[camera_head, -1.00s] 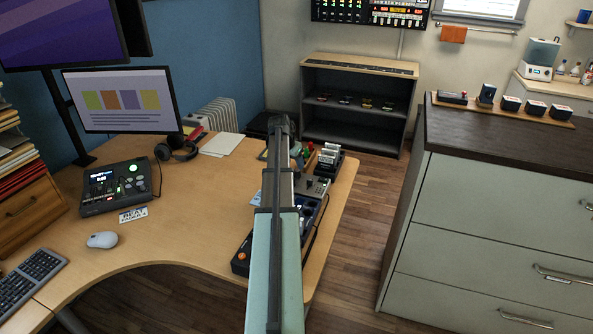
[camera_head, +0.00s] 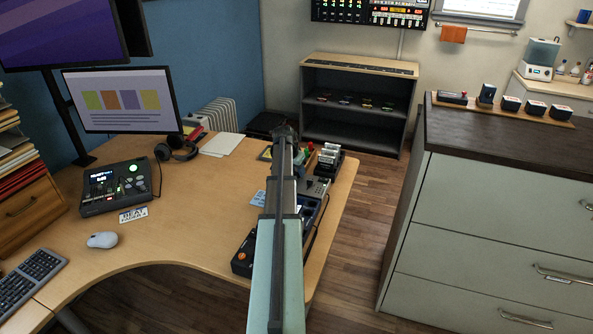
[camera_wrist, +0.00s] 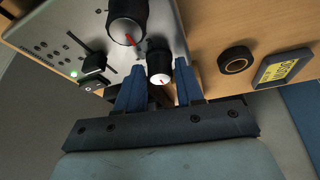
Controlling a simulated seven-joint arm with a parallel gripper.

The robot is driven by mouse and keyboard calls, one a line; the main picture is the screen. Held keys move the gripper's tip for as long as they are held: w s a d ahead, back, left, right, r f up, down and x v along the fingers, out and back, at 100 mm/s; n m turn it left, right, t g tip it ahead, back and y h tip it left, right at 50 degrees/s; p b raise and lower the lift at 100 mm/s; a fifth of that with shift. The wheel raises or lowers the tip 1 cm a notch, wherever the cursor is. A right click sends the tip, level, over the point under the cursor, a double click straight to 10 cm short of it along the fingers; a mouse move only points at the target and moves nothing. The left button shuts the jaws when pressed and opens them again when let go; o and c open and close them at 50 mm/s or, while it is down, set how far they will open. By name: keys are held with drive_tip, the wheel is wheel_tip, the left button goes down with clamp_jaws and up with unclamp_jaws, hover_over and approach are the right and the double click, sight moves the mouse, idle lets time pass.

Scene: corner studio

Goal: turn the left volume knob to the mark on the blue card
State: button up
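In the wrist view, a grey metal panel (camera_wrist: 55,22) carries a large black knob (camera_wrist: 127,27) with a white top and red pointer line. A smaller knob (camera_wrist: 160,66) of the same style sits below it. My gripper (camera_wrist: 160,70) has two blue fingers, apart, one on each side of the smaller knob. A gap shows beside the left finger; contact on the right is unclear. I cannot tell which knob is the left volume knob. In the head view, a light blue card (camera_head: 258,198) lies on the desk left of my arm, its mark unreadable. My arm hides the gripper there.
A slider (camera_wrist: 84,45), a black knob (camera_wrist: 93,64) and a green light are on the panel's left. A black ring (camera_wrist: 236,61) and a framed yellow label (camera_wrist: 283,66) lie to the right. A long dark device (camera_head: 243,258) is partly behind my arm. The desk's middle is clear.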

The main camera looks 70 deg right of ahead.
clamp_jaws()
drive_tip(key=m+g, duration=0.1)
drive_tip(key=m, duration=0.2)
drive_tip(key=shift+w+d+m+y, duration=0.1)
drive_tip(key=shift+m+y, duration=0.2)
drive_tip(key=shift+m+g+y, duration=0.4)
drive_tip(key=shift+m+g, duration=0.2)
drive_tip(key=shift+m, duration=0.9)
drive_tip(key=shift+o, duration=1.8)
unclamp_jaws()
